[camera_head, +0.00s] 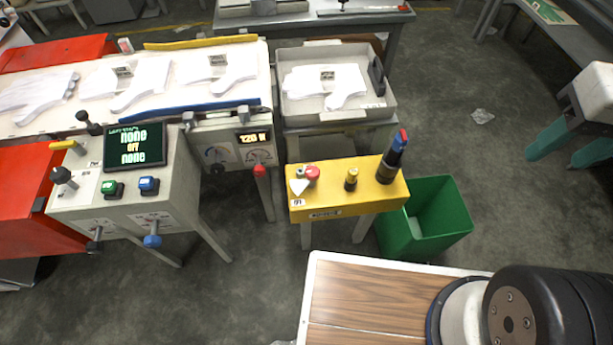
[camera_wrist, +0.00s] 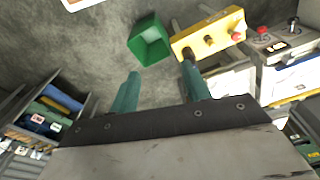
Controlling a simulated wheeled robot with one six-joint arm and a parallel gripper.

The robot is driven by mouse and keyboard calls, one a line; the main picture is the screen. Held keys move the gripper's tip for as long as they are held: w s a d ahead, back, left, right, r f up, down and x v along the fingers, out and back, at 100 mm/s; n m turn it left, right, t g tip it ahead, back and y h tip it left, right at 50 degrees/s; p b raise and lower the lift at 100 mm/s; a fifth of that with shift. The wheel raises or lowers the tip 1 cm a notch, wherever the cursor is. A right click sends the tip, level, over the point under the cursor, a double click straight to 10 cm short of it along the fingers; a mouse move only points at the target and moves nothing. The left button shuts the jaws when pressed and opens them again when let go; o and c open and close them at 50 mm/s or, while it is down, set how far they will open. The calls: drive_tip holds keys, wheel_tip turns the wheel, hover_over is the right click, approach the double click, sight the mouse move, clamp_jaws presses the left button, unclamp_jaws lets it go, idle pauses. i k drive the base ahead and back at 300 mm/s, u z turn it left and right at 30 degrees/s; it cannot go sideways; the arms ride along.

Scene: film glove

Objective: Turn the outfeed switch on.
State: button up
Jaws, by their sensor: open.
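No label I can read names the outfeed switch. A yellow control box (camera_head: 330,201) stands in the middle, carrying a red mushroom button (camera_head: 312,173), a small yellow-and-black knob (camera_head: 351,180) and a tall dark post (camera_head: 391,162) with a blue and red top. A grey console (camera_head: 130,211) at left has a screen (camera_head: 135,146) reading "none off none", black levers, a green button (camera_head: 112,188) and a blue button (camera_head: 149,185). My gripper (camera_head: 561,155), with teal fingers, is open and empty at far right, apart from the box. In the wrist view my gripper (camera_wrist: 159,74) points towards the yellow box (camera_wrist: 222,30).
A green bin (camera_head: 449,207) stands right of the yellow box. A grey tray (camera_head: 369,113) with white glove shapes lies behind it. A panel (camera_head: 229,144) reading about 120 N stands between console and box. Floor at right is mostly clear.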

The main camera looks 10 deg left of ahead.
sight(312, 172)
drive_tip(key=z, duration=1.2)
drive_tip(key=k, duration=0.65)
drive_tip(key=u, duration=1.2)
drive_tip(key=i, duration=0.5)
